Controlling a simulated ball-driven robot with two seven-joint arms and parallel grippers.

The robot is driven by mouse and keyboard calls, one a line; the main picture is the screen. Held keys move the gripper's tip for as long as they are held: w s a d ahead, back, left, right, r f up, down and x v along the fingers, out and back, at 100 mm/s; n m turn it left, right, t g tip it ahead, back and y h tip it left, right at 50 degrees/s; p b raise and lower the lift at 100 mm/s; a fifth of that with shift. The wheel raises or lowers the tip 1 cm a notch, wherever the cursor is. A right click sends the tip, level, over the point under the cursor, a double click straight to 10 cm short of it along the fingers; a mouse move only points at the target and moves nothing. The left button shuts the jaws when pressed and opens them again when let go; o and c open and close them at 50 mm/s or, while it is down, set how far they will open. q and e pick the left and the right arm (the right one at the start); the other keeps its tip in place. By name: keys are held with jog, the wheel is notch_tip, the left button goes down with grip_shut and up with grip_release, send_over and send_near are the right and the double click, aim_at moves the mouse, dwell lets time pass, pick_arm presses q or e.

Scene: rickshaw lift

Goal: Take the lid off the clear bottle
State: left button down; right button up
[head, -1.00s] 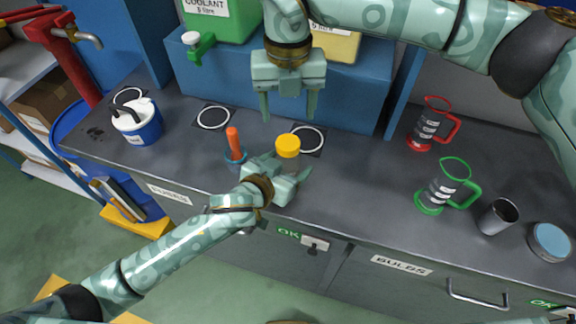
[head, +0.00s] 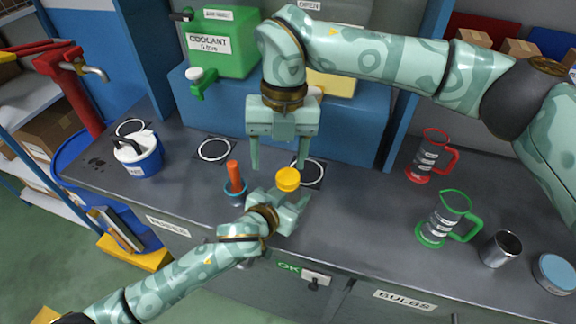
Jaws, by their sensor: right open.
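The yellow lid (head: 288,179) sits on top of the clear bottle, whose body is mostly hidden behind my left gripper. My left gripper (head: 283,200) is at the bottle just below the lid. Its fingers are partly hidden, and I cannot tell whether they grip the bottle. My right gripper (head: 278,166) points down from above. It is open and empty, with its fingertips close to the lid's height in the picture, one on either side of it.
An orange-handled tool in a blue holder (head: 235,190) stands just left of the bottle. A blue-and-white canister (head: 137,158) is farther left. A red jug (head: 430,158), a green jug (head: 445,220) and a metal cup (head: 500,248) stand right on the grey bench.

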jog(key=s+a+r+m+g+y, duration=0.45)
jog(key=a+r+y, duration=0.65)
jog(key=a, duration=0.3)
jog(key=w+a+r+m+t+y, duration=0.1)
jog(key=w+r+m+t+y, duration=0.2)
jog(key=w+r+m+t, duration=0.5)
jog(key=w+a+r+m+t+y, duration=0.25)
jog(key=w+m+t, duration=0.2)
jog(key=m, duration=0.75)
jog(key=w+d+f+m+t+h, duration=0.3)
jog(key=w+f+m+h, duration=0.15)
jog(key=m, duration=0.45)
jog(key=m+g+h, duration=0.9)
jog(key=m+h, duration=0.2)
jog(key=h, duration=0.2)
send_over(288, 176)
jog(key=f, duration=1.6)
jog(key=shift+a+f, duration=0.2)
jog(key=shift+f, duration=0.05)
jog(key=shift+d+f, duration=0.15)
jog(key=shift+d, duration=0.1)
jog(key=shift+m, duration=0.35)
notch_tip(288, 176, down, 8)
jog(key=shift+r, duration=0.1)
